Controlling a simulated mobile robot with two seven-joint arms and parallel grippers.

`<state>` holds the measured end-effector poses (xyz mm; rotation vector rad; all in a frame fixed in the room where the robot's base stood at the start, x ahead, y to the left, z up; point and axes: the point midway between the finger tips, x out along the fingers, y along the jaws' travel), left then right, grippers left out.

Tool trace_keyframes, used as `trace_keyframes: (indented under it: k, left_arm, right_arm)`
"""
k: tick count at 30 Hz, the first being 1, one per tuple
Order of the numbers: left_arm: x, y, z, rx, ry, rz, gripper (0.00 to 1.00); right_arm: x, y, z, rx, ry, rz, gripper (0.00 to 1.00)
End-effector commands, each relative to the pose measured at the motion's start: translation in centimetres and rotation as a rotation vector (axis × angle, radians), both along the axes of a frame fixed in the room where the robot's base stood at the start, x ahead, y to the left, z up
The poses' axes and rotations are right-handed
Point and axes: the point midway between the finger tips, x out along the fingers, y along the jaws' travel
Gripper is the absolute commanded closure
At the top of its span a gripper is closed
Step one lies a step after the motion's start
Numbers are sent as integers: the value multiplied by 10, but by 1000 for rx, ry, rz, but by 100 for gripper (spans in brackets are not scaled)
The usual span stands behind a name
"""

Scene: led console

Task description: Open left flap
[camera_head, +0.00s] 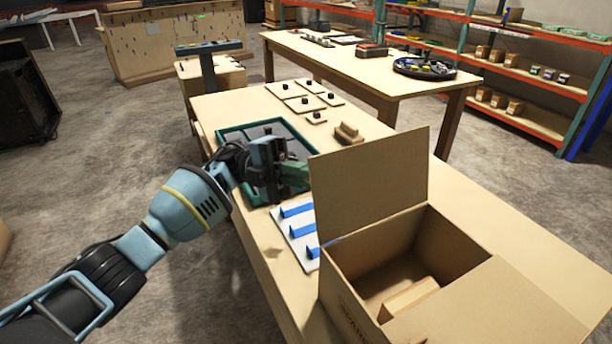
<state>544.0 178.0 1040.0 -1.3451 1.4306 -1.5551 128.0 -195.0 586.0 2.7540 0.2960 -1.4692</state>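An open cardboard box (350,268) stands on the near end of the wooden table. Its left flap (370,182) stands roughly upright along the far-left rim. The opposite flap (500,312) lies spread outward at the lower right. My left gripper (292,176) is just left of the upright flap, above the table. A greenish part at its tip reaches close to the flap's left edge; I cannot tell whether they touch or whether the fingers are open. My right gripper is not in view.
A wooden block (410,298) lies inside the box. A white board with blue strips (300,222) and a green-rimmed tray (232,133) lie under and beside my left arm. Wooden knobbed plates (305,104) lie farther back. A second table (350,60) stands behind.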

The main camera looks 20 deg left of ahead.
Motion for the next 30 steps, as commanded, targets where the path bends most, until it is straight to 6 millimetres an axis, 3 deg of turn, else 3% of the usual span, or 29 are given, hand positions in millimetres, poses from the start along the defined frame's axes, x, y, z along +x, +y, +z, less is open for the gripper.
trace_keyframes:
  k: [4,6,10,20,30]
  left_arm:
    - [0,0,0,0,0,-1,100]
    - [0,0,0,0,0,-1,86]
    - [0,0,0,1,-1,-1,71]
    - [1,4,-2,1,0,1,71]
    - [16,49,-17,1,2,3,71]
  right_arm:
    - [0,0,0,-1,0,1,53]
    - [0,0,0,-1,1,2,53]
    - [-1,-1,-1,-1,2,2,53]
    - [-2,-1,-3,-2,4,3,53]
    - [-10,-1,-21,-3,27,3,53]
